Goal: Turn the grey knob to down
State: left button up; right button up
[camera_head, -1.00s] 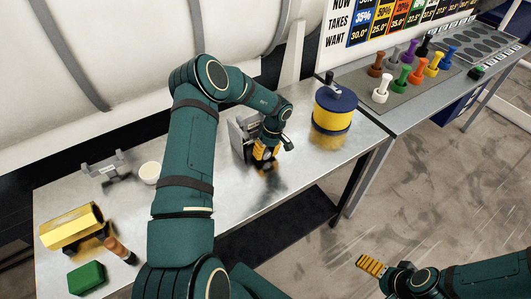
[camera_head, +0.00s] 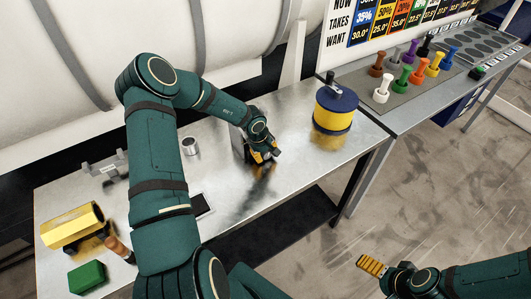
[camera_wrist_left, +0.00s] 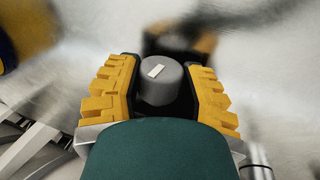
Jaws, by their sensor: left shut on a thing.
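In the head view my left gripper (camera_head: 264,156) is at a grey upright panel (camera_head: 238,142) on the metal bench; the gripper and arm hide the knob there. My right gripper (camera_head: 372,265) is at the lower right, away from the bench; its finger gap does not show clearly.
A blue and yellow drum (camera_head: 334,108) stands right of the left gripper. Several coloured pegs stand at the back right.

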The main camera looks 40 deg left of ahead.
dwell(0.3)
pick_arm(q)
jog(key=o, duration=1.2)
jog(key=shift+f, duration=0.1)
jog(key=v, duration=1.2)
